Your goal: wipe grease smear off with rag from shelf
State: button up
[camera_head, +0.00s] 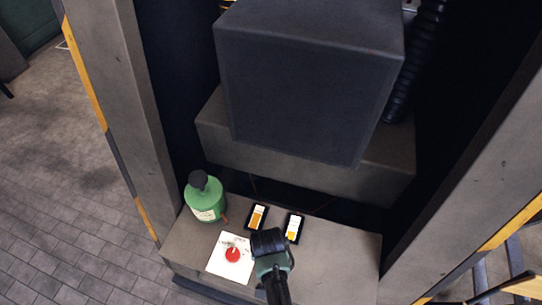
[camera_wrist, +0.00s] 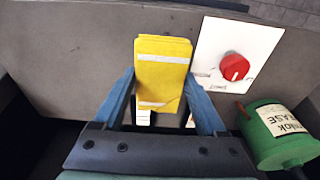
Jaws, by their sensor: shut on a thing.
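My gripper (camera_wrist: 160,78) has its two blue fingers on either side of a yellow, folded-looking block with a pale stripe, which I take to be the rag (camera_wrist: 163,62). It is shut on this rag and holds it over the grey shelf ledge (camera_wrist: 75,55). In the head view my gripper (camera_head: 272,262) is over the front of the ledge (camera_head: 335,262), right of the white plate; the rag is hidden there by my wrist. I cannot make out a grease smear in either view.
A white plate (camera_head: 219,263) with a red knob (camera_head: 232,255) lies left of my gripper. A green grease bottle (camera_head: 205,200) stands at the ledge's left end. Two small framed displays (camera_head: 257,217) (camera_head: 293,228) sit behind. A large dark box (camera_head: 305,85) overhangs the back; grey posts flank both sides.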

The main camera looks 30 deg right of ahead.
notch_tip(320, 180, up, 2)
jog(key=shift+w+r+p, duration=0.1)
jog(key=shift+p, duration=0.55)
jog(key=shift+r+p, duration=0.5)
jog(key=shift+r, duration=0.05)
